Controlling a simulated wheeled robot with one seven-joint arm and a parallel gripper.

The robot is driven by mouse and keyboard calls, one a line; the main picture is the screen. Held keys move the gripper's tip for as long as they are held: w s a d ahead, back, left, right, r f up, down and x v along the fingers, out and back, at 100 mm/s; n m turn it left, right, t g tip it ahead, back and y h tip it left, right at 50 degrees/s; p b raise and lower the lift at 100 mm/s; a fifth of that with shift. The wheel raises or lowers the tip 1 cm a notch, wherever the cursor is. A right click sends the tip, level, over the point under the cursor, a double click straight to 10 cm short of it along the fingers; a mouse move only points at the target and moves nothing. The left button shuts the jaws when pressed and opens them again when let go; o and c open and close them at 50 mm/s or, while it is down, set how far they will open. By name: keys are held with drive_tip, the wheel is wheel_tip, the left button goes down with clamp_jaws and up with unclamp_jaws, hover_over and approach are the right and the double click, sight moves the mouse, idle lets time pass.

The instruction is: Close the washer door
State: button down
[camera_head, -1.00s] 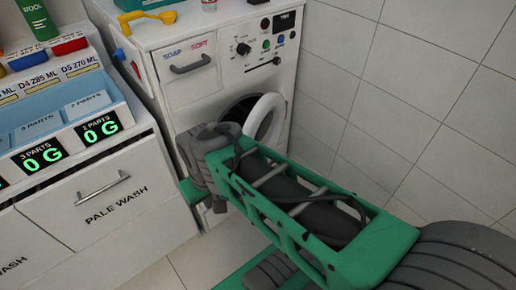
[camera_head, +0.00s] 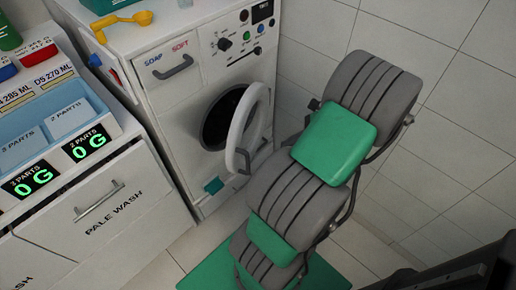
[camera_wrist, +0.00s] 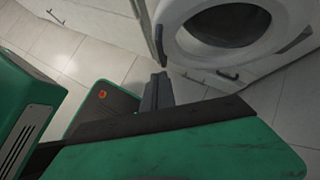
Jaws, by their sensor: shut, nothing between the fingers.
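The white washer (camera_head: 205,90) stands in the middle of the head view. Its round door (camera_head: 237,128), a white ring, stands open, swung out from the dark drum opening (camera_head: 218,118). A grey handle shows at the door's lower edge. In the wrist view a white ring around dark glass (camera_wrist: 228,22) fills the upper right; I cannot tell how far the door stands open there. My gripper (camera_wrist: 158,90) shows in the wrist view as dark fingers, shut and empty, below and left of the ring and apart from it in the picture. The head view does not show it clearly.
A dispenser cabinet (camera_head: 92,212) with a pale wash drawer stands left of the washer. A yellow scoop (camera_head: 122,20) lies on the washer top. A tiled wall (camera_head: 440,120) bounds the right side. Bare floor (camera_head: 185,245) lies before the washer.

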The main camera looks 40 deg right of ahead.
drive_tip(key=w+a+r+b+x, duration=0.1)
drive_tip(key=b+x, duration=0.1)
drive_tip(key=x, duration=1)
drive_tip(key=shift+w+r+m, duration=0.3)
drive_tip(key=shift+m, duration=0.1)
